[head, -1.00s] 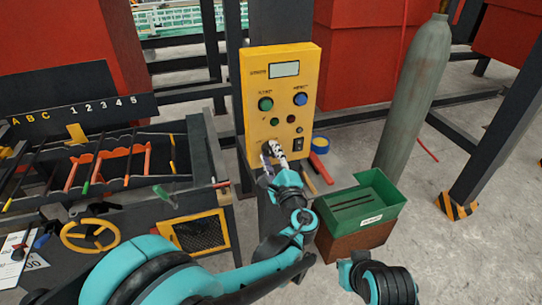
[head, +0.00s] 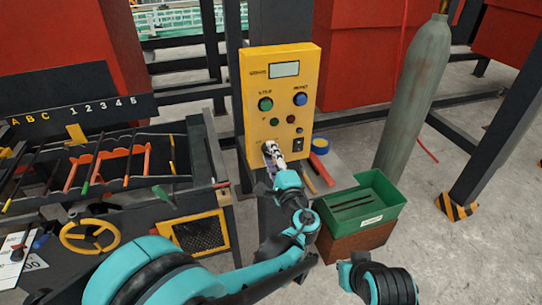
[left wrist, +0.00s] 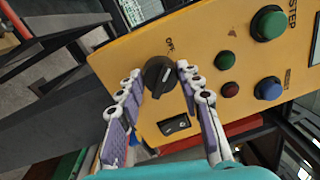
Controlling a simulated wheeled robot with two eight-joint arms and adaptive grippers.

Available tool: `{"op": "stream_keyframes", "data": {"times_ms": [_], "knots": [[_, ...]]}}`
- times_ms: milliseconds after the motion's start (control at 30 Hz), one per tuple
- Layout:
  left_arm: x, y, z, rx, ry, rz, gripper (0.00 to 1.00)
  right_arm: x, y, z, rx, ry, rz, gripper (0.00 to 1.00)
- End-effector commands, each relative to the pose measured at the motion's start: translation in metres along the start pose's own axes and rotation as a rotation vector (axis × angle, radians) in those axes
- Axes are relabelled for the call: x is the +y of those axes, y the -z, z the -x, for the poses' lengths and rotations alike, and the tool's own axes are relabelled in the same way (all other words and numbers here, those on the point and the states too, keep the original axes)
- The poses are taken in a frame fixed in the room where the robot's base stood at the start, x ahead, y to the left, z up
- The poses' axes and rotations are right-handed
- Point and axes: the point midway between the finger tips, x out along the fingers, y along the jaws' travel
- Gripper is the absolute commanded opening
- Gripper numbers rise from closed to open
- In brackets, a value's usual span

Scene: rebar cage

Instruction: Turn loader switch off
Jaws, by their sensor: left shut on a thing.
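The yellow control box (head: 250,95) stands upright on a dark post in the head view. The knob's pointer line is slanted to the box's edges. My right gripper is out of view.
A black rocker switch (left wrist: 174,125) is close to the knob. Green (head: 265,104) and blue (head: 300,99) buttons and two small lamps are above. A green bin (head: 378,187) stands right of the box, with a grey gas cylinder (head: 410,100) behind.

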Motion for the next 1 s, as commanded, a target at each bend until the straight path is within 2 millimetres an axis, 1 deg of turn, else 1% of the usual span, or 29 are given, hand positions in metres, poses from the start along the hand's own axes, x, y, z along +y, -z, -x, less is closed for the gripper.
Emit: {"op": "stream_keyframes", "data": {"times_ms": [100, 133, 200, 467, 567, 667, 900, 1000], "knots": [[0.001, 0.000, 0.000, 0.000, -0.002, 0.002, 0.07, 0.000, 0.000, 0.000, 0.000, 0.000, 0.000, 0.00], [0.001, 0.000, 0.000, 0.000, -0.002, 0.002, 0.41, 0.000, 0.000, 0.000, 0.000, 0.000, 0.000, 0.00], [0.001, 0.000, 0.000, 0.000, -0.002, 0.002, 0.57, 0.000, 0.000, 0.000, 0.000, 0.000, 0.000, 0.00], [0.000, 0.000, 0.000, 0.000, -0.001, 0.000, 0.57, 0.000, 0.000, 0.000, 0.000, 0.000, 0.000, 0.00], [0.000, 0.000, 0.005, 0.001, 0.000, 0.000, 0.57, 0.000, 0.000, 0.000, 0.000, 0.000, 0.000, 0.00], [0.000, 0.001, 0.018, 0.003, 0.000, 0.000, 0.57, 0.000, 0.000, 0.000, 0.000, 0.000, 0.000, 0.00], [0.000, 0.001, 0.059, 0.003, 0.000, 0.001, 0.57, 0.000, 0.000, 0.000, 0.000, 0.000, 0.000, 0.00], [0.000, 0.001, 0.070, 0.002, -0.001, 0.001, 0.57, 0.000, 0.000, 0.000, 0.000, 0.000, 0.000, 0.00]]}}
